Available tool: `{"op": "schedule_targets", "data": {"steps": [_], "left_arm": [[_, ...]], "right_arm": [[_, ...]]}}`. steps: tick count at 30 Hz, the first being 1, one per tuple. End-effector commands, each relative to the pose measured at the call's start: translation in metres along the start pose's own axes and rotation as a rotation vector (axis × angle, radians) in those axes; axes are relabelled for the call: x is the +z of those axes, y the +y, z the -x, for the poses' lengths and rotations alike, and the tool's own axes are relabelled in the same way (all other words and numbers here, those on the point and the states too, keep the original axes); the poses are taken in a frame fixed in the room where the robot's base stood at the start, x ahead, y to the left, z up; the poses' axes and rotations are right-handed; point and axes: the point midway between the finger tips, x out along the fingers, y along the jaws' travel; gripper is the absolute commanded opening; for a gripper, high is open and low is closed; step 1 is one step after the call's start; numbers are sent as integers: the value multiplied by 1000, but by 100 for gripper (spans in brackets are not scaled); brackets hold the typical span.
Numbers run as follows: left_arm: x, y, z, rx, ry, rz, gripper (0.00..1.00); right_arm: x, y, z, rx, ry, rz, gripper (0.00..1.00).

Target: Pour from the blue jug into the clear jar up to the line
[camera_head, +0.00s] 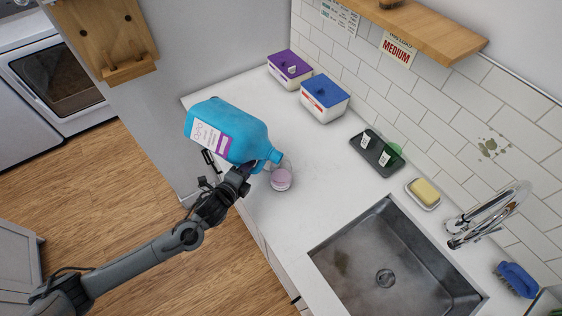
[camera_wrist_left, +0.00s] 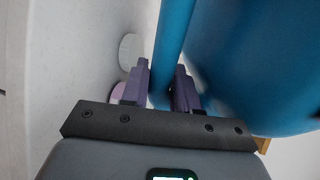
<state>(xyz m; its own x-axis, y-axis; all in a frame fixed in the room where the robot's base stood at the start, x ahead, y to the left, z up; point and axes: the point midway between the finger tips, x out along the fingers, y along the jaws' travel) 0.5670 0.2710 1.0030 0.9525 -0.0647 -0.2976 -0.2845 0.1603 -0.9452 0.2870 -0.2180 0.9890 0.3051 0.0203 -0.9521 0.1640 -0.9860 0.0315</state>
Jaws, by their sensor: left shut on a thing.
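The blue jug (camera_head: 232,131) is tilted, held over the counter with its neck pointing down to the right. My left gripper (camera_head: 243,170) is shut on the jug's handle, which runs between the fingers (camera_wrist_left: 162,88) in the left wrist view. The clear jar (camera_head: 282,179) stands on the counter just below and right of the jug's mouth, with pinkish-purple contents. The line on the jar is too small to make out. In the wrist view the jug (camera_wrist_left: 250,60) fills the right side. My right gripper is not in view.
The sink (camera_head: 385,270) is at the front right. A purple-lidded box (camera_head: 290,70) and a blue-lidded box (camera_head: 324,98) stand along the wall. A dark tray (camera_head: 365,152) and a soap dish (camera_head: 423,194) sit right of the jar.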

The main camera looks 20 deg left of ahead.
Motion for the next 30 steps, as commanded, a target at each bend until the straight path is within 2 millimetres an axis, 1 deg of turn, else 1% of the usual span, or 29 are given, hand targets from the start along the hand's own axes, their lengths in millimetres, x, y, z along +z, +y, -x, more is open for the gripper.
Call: {"op": "schedule_targets", "data": {"steps": [1, 30], "left_arm": [[1, -3, 0, -4, -2, -4, 0], [4, -8, 2, -10, -23, -65, 0]], "right_arm": [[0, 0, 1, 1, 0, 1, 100], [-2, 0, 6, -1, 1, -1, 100]]}}
